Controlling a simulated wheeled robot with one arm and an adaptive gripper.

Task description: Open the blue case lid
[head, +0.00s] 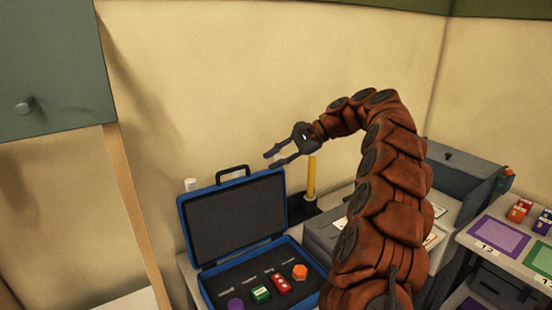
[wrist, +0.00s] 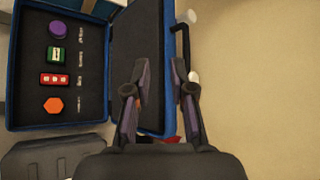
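The blue case (head: 213,283) stands on the counter with its lid (head: 235,217) raised upright, showing a dark inner face. The case base holds a purple round piece (head: 236,304), a green block (head: 260,294), a red block (head: 281,284) and an orange hexagon (head: 300,272). The lid's dark handle (head: 232,172) sticks up from its top edge. My gripper (head: 269,159) is open and empty, above the lid's upper right corner. In the wrist view the open fingers (wrist: 155,66) lie over the lid edge (wrist: 168,100), apart from the handle (wrist: 184,42).
A yellow cylinder (head: 311,177) stands in a dark holder right of the lid. A grey box-like unit (head: 462,172) is behind my arm. A side table with a purple mat (head: 500,238) and red blocks (head: 519,210) is at right. A teal cabinet (head: 55,70) hangs upper left.

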